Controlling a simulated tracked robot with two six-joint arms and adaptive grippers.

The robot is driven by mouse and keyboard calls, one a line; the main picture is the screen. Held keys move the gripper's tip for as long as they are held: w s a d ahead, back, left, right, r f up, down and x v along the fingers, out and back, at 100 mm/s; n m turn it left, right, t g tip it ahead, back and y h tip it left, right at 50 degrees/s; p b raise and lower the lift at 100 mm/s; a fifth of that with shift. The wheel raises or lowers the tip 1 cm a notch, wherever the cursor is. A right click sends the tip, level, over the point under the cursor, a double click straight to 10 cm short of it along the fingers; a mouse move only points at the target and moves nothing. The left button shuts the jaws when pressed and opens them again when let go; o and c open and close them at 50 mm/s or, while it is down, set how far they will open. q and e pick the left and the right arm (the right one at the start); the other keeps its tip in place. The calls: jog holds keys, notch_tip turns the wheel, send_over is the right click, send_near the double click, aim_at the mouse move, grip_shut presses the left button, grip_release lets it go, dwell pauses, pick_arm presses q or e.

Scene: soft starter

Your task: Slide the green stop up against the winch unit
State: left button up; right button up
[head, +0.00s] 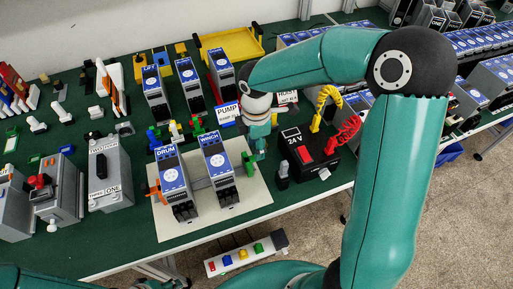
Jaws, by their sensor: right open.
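The winch unit (219,168), a grey module with a blue face labelled WINCH, stands on a rail on the pale board (215,222). The drum unit (172,180) stands to its left. The green stop (248,163) shows just right of the winch unit, close beside it; I cannot tell whether they touch. My right gripper (259,148) points down at the stop from above and is open; its fingers are small and partly hide that end of the rail. At the bottom edge only parts of my left arm show, without clear fingers.
A black 24 V supply (305,152) with yellow and red cables stands close right of my right gripper. Blue-faced units, including one labelled PUMP (227,113), stand behind. Grey boxes (107,178) fill the left. The board's front is bare.

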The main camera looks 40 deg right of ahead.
aim_at(253, 158)
jog(key=shift+f, duration=1.25)
grip_shut()
